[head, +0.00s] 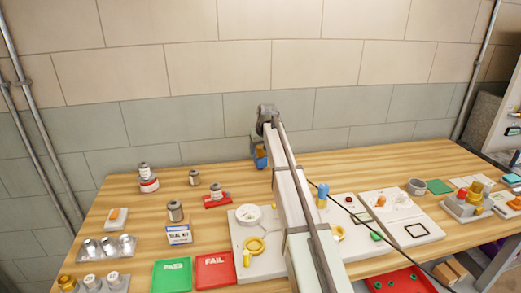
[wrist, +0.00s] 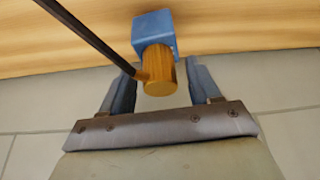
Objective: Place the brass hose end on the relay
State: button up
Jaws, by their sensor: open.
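The brass hose end (wrist: 158,75) is a short cylinder with a dark hose (wrist: 85,32) joined to its side. Its one end meets a blue block (wrist: 154,32), which looks like the relay, on the wooden table. They appear in contact, with the cylinder upright on the block, as the wrist view looks inverted. My gripper (wrist: 161,68) is open, with one finger on each side of the hose end and gaps visible. In the head view, the blue block (head: 261,162) stands near the table's back edge, below my gripper (head: 258,147). My arm hides part of this area.
The dark hose (head: 405,257) runs to the lower right. Green PASS (head: 171,275) and red FAIL (head: 215,271) trays lie at the front. Cans (head: 175,211) stand at left, and a white board (head: 402,216) lies at right. The wall is close behind the block.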

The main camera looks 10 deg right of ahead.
jog(key=v, duration=1.2)
jog(key=shift+r, duration=0.15)
